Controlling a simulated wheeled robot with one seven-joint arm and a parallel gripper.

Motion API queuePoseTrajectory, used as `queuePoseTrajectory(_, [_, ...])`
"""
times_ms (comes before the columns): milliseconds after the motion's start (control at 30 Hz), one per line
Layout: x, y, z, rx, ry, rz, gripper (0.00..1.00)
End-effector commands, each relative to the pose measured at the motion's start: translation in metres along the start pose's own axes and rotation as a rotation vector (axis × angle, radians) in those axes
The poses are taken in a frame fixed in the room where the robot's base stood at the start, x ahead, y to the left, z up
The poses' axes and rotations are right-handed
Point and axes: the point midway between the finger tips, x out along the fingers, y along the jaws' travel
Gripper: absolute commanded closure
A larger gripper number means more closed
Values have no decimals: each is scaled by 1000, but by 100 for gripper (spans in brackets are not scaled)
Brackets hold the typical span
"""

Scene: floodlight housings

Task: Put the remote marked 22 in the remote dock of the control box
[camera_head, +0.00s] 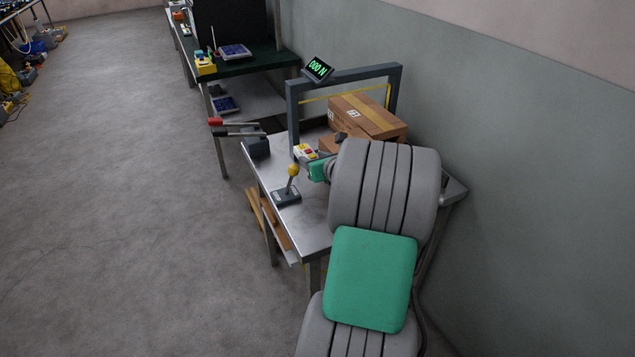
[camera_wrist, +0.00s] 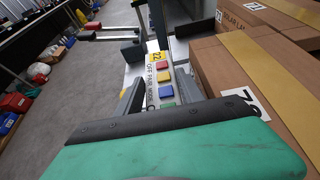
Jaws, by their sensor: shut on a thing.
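The remote marked 22 (camera_wrist: 151,94) is a pale, narrow remote with a yellow 22 label and coloured buttons. In the wrist view it stands out beyond the green pad of my wrist. My gripper (camera_wrist: 160,92) is shut on it. In the head view the remote (camera_head: 305,152) shows in front of my gripper (camera_head: 314,160), above the steel table, its lower part hidden. I cannot single out the control box or its dock with certainty; a yellow box (camera_head: 205,65) with a thin upright rod stands on the green-topped table behind.
The steel table (camera_head: 316,213) carries a joystick with a yellow knob (camera_head: 287,190), a dark block with levers (camera_head: 257,148), a grey frame (camera_head: 345,76) with a digital display (camera_head: 318,68), and cardboard boxes (camera_head: 366,116). A grey wall is at right.

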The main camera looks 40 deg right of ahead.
Motion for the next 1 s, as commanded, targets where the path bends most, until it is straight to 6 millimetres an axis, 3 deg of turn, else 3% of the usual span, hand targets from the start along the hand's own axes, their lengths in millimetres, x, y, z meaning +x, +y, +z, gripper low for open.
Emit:
queuePoseTrajectory(33, [7, 0, -17, 4, 3, 1, 99])
queuePoseTrajectory(100, [13, 0, -32, 2, 1, 1, 99])
queuePoseTrajectory(433, [32, 1, -77, 2, 1, 1, 99])
queuePoseTrajectory(767, [34, 0, -82, -2, -1, 1, 99])
queuePoseTrajectory(800, [35, 0, -84, -1, -1, 1, 54])
queuePoseTrajectory(1000, [34, 0, -83, -2, -1, 1, 38])
